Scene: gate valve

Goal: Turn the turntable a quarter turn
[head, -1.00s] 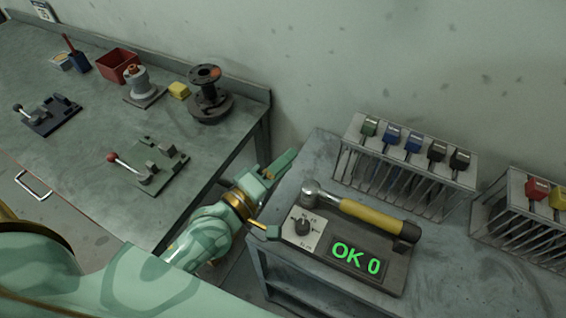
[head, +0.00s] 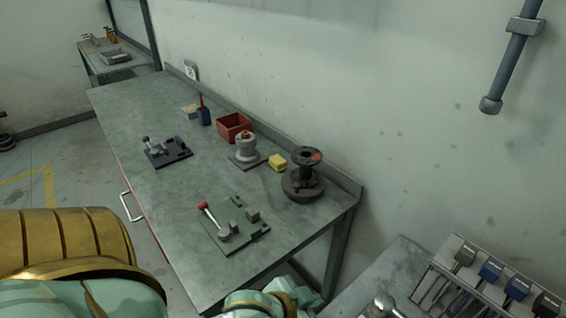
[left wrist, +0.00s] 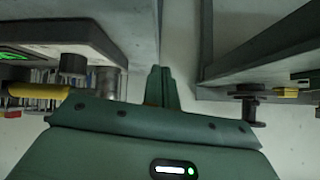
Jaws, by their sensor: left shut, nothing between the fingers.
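The turntable (head: 302,188) is a dark round base on the long grey bench, near its right end. A dark flanged spool-like body (head: 307,163) with an orange patch on its top flange stands on it. In the left wrist view the dark body (left wrist: 248,100) shows small, right of the fingers. My left gripper (head: 308,292) is at the bottom edge of the head view, below the bench's right end and apart from the turntable. In the left wrist view its fingers (left wrist: 160,86) are together and empty. My right gripper is not in view.
A yellow block (head: 278,163), a grey fitting on a plate (head: 246,150) and a red bin (head: 234,127) stand left of the turntable. Toggle clamps on green (head: 236,226) and dark (head: 167,153) plates lie nearer the front. A second table with a tool rack (head: 490,280) stands at right.

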